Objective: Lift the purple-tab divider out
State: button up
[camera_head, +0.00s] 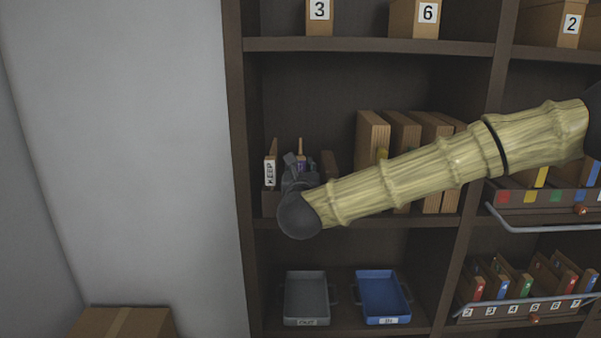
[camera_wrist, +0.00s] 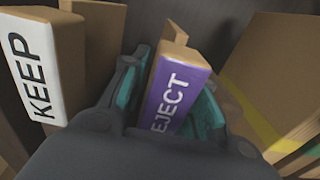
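The purple-tab divider (camera_wrist: 178,95) reads "REJECT" in the wrist view and stands tilted in the picture, with a wooden body behind its tab. The fingers of my gripper (camera_wrist: 172,92) lie on either side of it, with teal pads close to its left and right faces. I cannot tell whether both pads press on it. In the head view my gripper (camera_head: 294,172) is at the small box (camera_head: 268,203) on the middle shelf, and it hides most of the divider there.
A divider with a white "KEEP" tab (camera_wrist: 34,65) stands close on the left; it also shows in the head view (camera_head: 270,172). A wooden panel with a yellow stripe (camera_wrist: 275,80) is on the right. A grey tray (camera_head: 306,290) and a blue tray (camera_head: 384,290) sit on the shelf below.

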grip_shut()
jog(key=shift+r, duration=0.1)
notch_tip(320, 180, up, 10)
jog(key=b, duration=0.4)
dwell(0.3)
